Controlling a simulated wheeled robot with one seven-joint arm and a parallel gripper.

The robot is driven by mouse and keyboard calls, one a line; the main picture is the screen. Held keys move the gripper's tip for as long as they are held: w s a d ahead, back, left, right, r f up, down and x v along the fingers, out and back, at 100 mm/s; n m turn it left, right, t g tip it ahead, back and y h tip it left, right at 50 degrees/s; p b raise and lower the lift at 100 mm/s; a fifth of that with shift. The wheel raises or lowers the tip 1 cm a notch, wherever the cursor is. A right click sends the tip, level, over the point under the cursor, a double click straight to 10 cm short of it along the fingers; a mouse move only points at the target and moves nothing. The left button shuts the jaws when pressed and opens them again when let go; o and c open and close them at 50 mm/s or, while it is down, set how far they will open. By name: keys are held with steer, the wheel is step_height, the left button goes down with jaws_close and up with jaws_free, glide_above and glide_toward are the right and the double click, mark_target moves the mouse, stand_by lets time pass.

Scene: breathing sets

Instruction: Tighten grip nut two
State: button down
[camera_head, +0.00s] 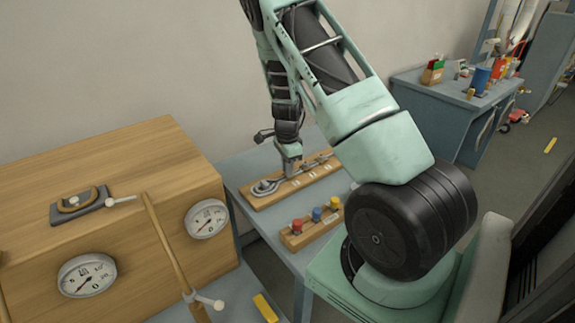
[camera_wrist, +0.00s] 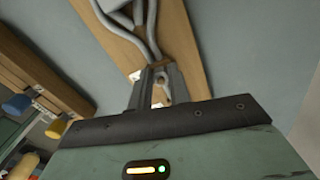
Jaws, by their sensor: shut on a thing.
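A long wooden board (camera_head: 261,204) lies on the grey-blue table in the head view, with grey tube-like fittings (camera_head: 267,187) and several white marks along it. My gripper (camera_head: 291,167) points down onto the middle of this board. In the wrist view the board (camera_wrist: 192,62) carries curved grey tubes (camera_wrist: 150,38) that run toward my gripper (camera_wrist: 160,88). The fingers are close together at the board, shut on a small part that they mostly hide. I take it for a grip nut, but I cannot read its number.
A smaller wooden block (camera_head: 310,231) with red, blue and yellow knobs stands in front of the board. A large wooden cabinet (camera_head: 110,180) with gauges (camera_head: 207,219) fills the left. A second workbench (camera_head: 440,110) stands at the back right. Bare table (camera_wrist: 245,50) lies beside the board.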

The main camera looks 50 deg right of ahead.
steer(key=shift+w+d+r+m, duration=0.1)
steer(key=shift+m, duration=0.8)
steer(key=c, duration=1.3)
jaws_free()
step_height(320, 180, up, 17)
steer(key=b, duration=0.1)
steer(key=shift+r, duration=0.15)
